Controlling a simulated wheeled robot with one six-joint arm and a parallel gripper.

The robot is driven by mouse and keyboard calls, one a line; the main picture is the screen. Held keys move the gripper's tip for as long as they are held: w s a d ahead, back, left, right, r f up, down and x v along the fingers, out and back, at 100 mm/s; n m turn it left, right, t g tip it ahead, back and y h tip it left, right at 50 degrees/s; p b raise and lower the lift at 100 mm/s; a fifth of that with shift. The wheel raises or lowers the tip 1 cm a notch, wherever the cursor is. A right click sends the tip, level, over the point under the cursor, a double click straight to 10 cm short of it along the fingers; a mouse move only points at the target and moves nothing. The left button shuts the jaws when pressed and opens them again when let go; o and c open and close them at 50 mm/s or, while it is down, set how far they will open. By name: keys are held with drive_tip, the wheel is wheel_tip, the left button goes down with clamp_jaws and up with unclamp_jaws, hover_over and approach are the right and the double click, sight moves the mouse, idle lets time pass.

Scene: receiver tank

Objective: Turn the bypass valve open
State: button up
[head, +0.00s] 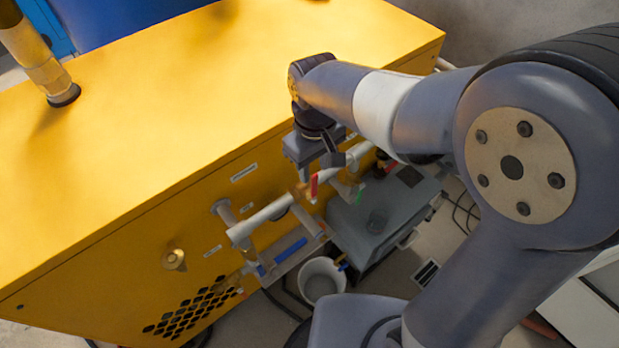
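A pipe run (262,218) with valves is mounted on the front of the yellow cabinet. A red valve handle (313,186) stands up near its middle, next to a brass-coloured fitting. A blue handle (290,250) lies along the lower pipe. A small green part (361,191) shows to the right of the red handle. The labels are too small to read, so I cannot tell which valve is the bypass. My gripper (318,168) points down just above the red handle. Its fingers are small and partly hidden; I cannot tell whether they touch the handle.
The yellow cabinet (200,90) fills the left, with a thick pipe (35,58) rising from its top. A grey tank-like unit (385,212) stands below and right of the pipes. A white bucket (321,278) and dark hoses are on the floor. My arm covers the right side.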

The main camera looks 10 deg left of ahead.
sight(315, 175)
wheel_tip(315, 175, down, 6)
drive_tip(key=shift+f, duration=0.2)
clamp_jaws()
idle(0.4)
